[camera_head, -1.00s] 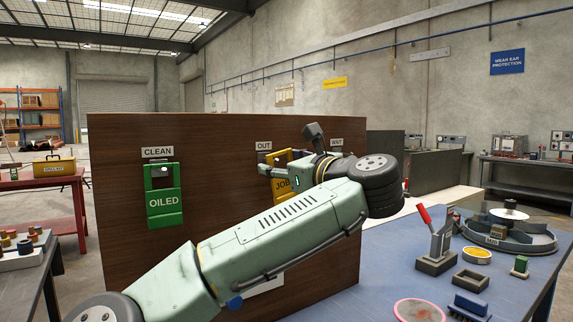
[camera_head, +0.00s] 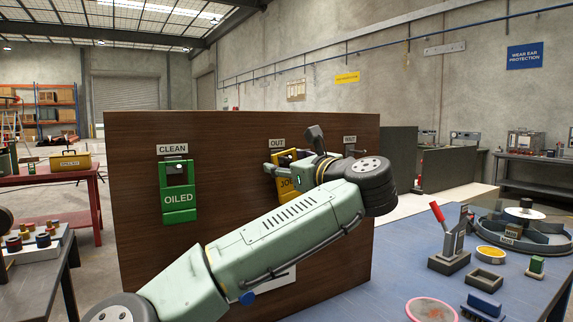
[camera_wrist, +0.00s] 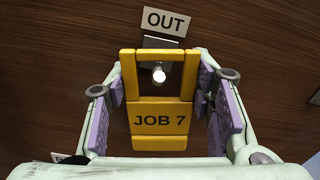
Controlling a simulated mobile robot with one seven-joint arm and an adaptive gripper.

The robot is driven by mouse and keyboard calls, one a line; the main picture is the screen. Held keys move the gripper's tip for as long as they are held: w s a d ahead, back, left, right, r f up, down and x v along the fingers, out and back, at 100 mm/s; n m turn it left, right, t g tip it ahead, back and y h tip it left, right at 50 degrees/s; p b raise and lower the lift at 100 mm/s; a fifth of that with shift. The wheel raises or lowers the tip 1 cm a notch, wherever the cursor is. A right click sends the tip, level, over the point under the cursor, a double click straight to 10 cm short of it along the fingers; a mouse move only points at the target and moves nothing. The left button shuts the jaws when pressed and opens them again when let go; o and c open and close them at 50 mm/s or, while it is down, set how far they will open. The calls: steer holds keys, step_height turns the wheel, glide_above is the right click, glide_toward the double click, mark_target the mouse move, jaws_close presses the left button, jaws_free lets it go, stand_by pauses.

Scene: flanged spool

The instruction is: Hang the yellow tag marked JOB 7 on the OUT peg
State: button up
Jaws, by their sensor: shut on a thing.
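The yellow tag (camera_wrist: 160,142) marked JOB 7 hangs upright, label facing the wrist camera, below the OUT label (camera_wrist: 164,21). My gripper (camera_wrist: 161,82) is shut on the tag, a purple pad at each side edge. The silver OUT peg (camera_wrist: 159,75) shows inside the tag's window, close under its top bar. I cannot tell whether the bar rests on the peg. In the head view my gripper (camera_head: 291,163) is at the board's face under the OUT label (camera_head: 276,142), and my wrist hides part of the tag (camera_head: 287,184).
A green OILED tag (camera_head: 179,201) hangs under the CLEAN label (camera_head: 172,149) on the brown board (camera_head: 135,240). The blue bench (camera_head: 390,270) holds a red-handled clamp (camera_head: 448,245) and several small parts.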

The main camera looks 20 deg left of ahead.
stand_by(0.3)
steer(key=o, duration=1.1)
steer(key=shift+v, duration=6)
